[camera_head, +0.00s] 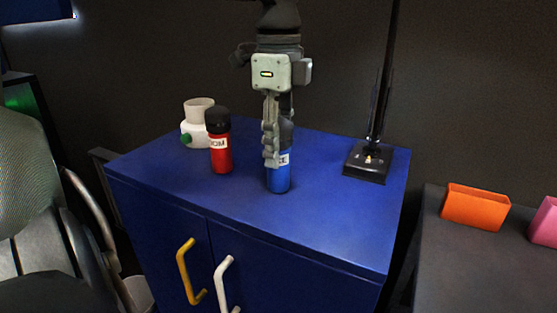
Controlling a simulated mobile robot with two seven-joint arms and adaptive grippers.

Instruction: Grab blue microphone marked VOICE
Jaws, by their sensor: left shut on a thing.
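The blue microphone (279,181) stands upright on the top of the blue cabinet, near its front edge. Part of its white label shows, with letters that end in "CE"; the rest is hidden behind a finger. My left gripper (271,150) points down from above and is shut on the microphone's upper part. The microphone's base looks to be on or very close to the cabinet top. My right gripper does not show.
A red microphone (220,151) with a black head and white label stands left of the blue one. A white device with a green knob (193,134) is behind it. A black stand (368,162) is at the right. The blue cabinet top (325,215) is clear in front.

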